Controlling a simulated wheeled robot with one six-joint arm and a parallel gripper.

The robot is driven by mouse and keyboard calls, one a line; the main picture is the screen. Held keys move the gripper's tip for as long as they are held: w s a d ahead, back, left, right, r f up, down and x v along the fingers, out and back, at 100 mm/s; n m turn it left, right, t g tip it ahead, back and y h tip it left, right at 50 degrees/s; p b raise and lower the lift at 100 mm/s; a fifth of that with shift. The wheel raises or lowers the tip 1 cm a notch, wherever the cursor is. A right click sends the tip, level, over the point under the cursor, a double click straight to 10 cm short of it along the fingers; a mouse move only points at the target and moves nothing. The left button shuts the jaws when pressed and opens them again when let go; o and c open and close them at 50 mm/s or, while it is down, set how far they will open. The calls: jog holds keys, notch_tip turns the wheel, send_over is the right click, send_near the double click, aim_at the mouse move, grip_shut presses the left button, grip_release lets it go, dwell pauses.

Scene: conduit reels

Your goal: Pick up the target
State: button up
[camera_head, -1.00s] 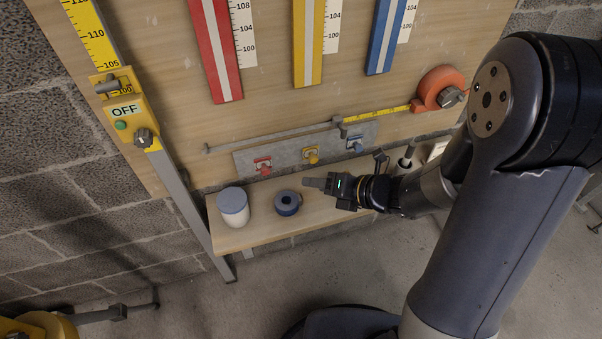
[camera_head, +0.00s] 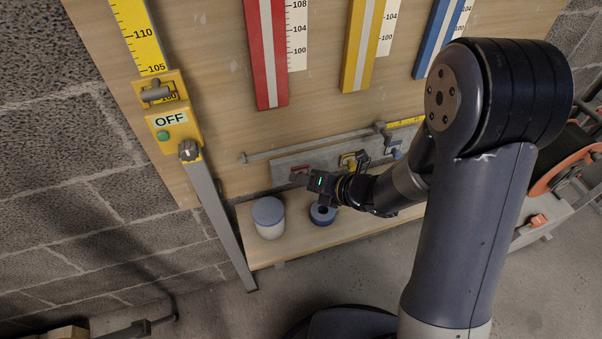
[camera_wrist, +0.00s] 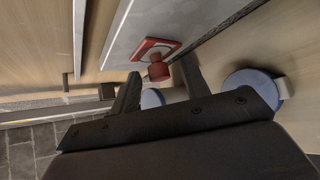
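The task does not say which thing is the target. A small red knob on a red square plate (camera_wrist: 157,58) shows in the wrist view, on a grey strip. In the head view the red piece (camera_head: 299,174) is partly hidden behind my gripper (camera_head: 312,192). My gripper (camera_wrist: 162,88) is open in the wrist view, its two dark fingers apart below the knob. The knob appears between the fingertips; I cannot tell whether they touch it. A yellow piece (camera_head: 347,160) and a blue piece (camera_head: 397,153) sit farther right on the strip.
A wooden shelf (camera_head: 262,253) below holds a white jar with a blue-grey lid (camera_head: 268,212) and a dark blue ring (camera_head: 322,214). Red, yellow and blue vertical bars are above. A yellow box marked OFF (camera_head: 172,125) rides a rail at left.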

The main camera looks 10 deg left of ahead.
grip_shut()
jog(key=shift+r, duration=0.1)
dwell(0.4)
